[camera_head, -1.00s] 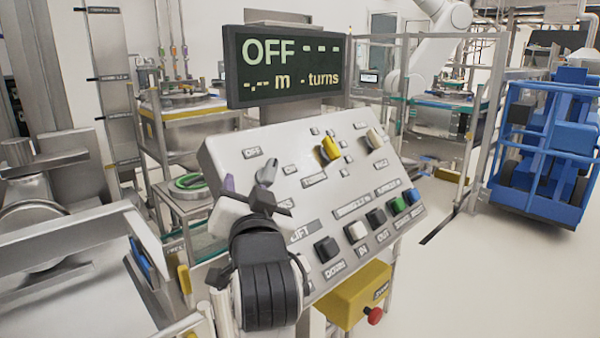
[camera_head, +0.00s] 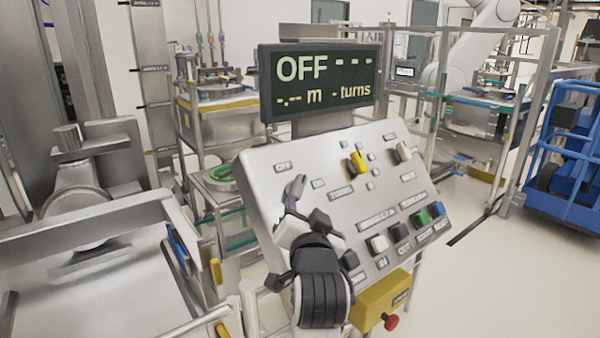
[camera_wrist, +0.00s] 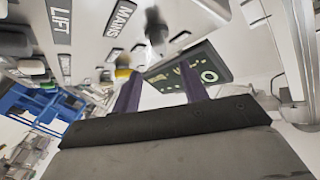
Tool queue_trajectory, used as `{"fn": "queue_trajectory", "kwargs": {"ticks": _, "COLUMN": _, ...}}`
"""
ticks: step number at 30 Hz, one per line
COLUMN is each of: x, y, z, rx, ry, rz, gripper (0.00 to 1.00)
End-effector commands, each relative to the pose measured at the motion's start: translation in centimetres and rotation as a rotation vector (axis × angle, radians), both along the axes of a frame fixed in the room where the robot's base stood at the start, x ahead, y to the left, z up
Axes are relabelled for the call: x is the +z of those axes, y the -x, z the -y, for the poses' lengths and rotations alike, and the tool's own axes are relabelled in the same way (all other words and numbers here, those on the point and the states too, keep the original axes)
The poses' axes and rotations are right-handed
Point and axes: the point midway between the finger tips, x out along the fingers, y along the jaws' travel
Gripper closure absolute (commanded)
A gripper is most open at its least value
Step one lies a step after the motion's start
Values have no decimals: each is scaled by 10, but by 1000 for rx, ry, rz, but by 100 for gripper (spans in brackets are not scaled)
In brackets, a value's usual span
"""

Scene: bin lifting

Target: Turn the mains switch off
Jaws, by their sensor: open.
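The mains switch (camera_head: 297,186) is a grey knob at the upper left of the sloped control panel (camera_head: 262,172), beside the OFF and ON labels. My gripper (camera_head: 293,206) is just below it in the head view and partly overlaps it. Contact cannot be told. In the wrist view, my gripper (camera_wrist: 159,73) shows two purple fingers apart, with nothing held between them. A dark knob (camera_wrist: 155,27), likely the mains switch, is beyond the fingers near the MAINS label. The display (camera_head: 322,82) above the panel reads OFF with dashes.
A yellow box with a red button (camera_head: 391,322) hangs below.

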Motion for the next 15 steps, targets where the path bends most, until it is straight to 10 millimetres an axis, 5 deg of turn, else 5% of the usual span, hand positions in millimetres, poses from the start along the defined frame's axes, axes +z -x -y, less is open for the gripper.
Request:
{"fn": "queue_trajectory", "kwargs": {"ticks": 6, "x": 1, "y": -51, "z": -5, "rx": 3, "ry": 0, "rz": -3, "gripper": 56}}
{"fn": "queue_trajectory", "kwargs": {"ticks": 15, "x": 0, "y": -95, "z": -8, "rx": 1, "ry": 0, "rz": 0, "gripper": 56}}
